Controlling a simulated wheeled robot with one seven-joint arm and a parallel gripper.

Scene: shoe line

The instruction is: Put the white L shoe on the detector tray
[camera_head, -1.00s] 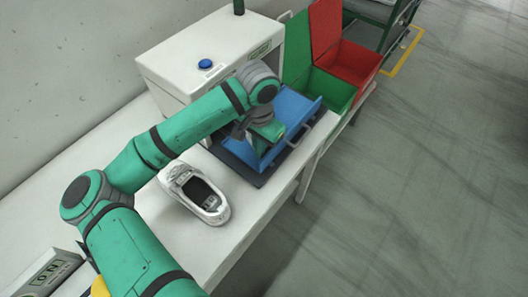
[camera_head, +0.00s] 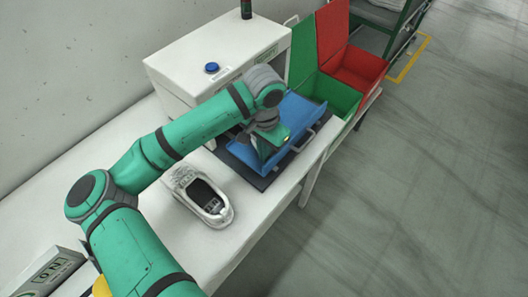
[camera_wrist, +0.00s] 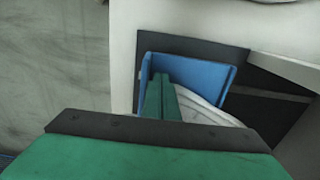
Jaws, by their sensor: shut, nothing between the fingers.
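A blue detector tray (camera_head: 299,106) sits on a dark mat at the mouth of the white detector box. My gripper (camera_head: 265,150) is over the tray, pointing down, with its fingers shut and empty. In the wrist view the green fingers (camera_wrist: 161,92) reach into the tray (camera_wrist: 205,72). A white shoe-like thing (camera_wrist: 208,109) shows beside the fingers, within the tray area and partly hidden by my gripper; its label cannot be read. Another white shoe (camera_head: 203,196) with a dark inside lies on the table, apart from the tray.
The detector box (camera_head: 205,55) has a blue button on top. Green (camera_head: 335,94) and red (camera_head: 357,68) bins stand beyond the tray. A box with lettering (camera_head: 48,275) is at the lower left. The white table is clear between the shoe and the mat.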

